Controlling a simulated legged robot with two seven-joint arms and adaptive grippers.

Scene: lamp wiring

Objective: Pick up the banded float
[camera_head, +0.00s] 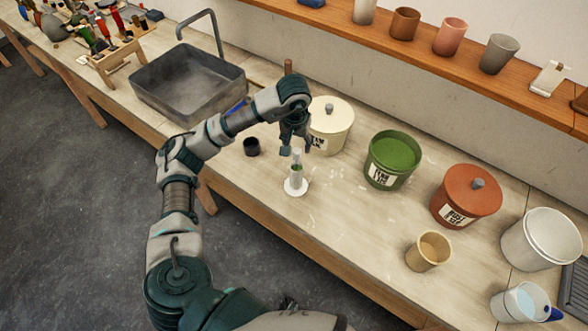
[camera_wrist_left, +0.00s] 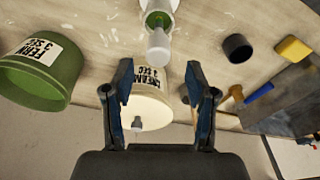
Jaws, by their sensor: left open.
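The banded float (camera_head: 296,170) is a slim, pale upright piece with a green part, standing on a round white base (camera_head: 295,188) on the bench. In the left wrist view the float (camera_wrist_left: 158,47) shows its pale tip, with green and white behind it. My left gripper (camera_head: 296,147) is open and empty, pointing down right at the float's top. In the left wrist view its two dark fingers (camera_wrist_left: 160,76) are spread apart, and the float's tip lies just above the gap between them in the picture. I cannot tell the exact distance. My right gripper is not in view.
A lidded cream crock (camera_head: 330,128) stands close behind the gripper. A green crock (camera_head: 391,160), a lidded terracotta crock (camera_head: 466,197) and a beige cup (camera_head: 428,251) stand to the right. A small black cup (camera_head: 251,147) and a sink (camera_head: 187,85) are left. Bench in front is clear.

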